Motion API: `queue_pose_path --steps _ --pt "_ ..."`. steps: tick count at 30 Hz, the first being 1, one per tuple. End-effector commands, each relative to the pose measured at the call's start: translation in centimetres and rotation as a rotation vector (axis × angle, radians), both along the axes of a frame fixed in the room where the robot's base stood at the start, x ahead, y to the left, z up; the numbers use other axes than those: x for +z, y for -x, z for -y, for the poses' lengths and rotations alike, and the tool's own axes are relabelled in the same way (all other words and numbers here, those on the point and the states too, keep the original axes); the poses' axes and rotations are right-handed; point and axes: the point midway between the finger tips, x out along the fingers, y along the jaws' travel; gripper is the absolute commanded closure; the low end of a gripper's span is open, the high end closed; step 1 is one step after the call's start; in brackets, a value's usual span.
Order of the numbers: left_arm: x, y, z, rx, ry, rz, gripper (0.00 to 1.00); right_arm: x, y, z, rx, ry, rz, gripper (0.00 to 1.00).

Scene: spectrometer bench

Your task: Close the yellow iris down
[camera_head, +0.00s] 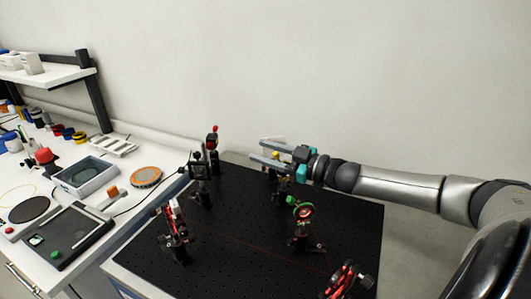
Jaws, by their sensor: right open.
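The yellow iris (277,157) stands on a post toward the back of the black breadboard. It is small and partly hidden by my right gripper. My right gripper (259,149) reaches in from the right, its two fingers apart and pointing left, at the iris in the picture. I cannot tell whether the fingers touch the iris or its lever. My left gripper is not in view.
The black breadboard (235,262) carries a green-and-red mount (303,212) in front of the gripper, a red mount (174,222) at left, a dark mount (200,168) and another red mount (344,279). A white bench (130,185) with tools stands at left.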

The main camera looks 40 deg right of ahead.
Motion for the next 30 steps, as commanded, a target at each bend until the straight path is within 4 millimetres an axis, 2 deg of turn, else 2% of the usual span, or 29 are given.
queue_pose_path --steps 5,18,30 --pt "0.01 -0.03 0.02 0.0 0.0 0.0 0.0 0.0 0.0 0.01 0.0 0.0 0.0 0.52" --pt "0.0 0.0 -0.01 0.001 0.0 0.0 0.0 0.0 0.01 0.01 0.0 -0.001 0.0 1.0" --pt "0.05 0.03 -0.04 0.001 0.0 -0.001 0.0 0.01 0.01 -0.01 0.0 0.001 0.0 1.0"
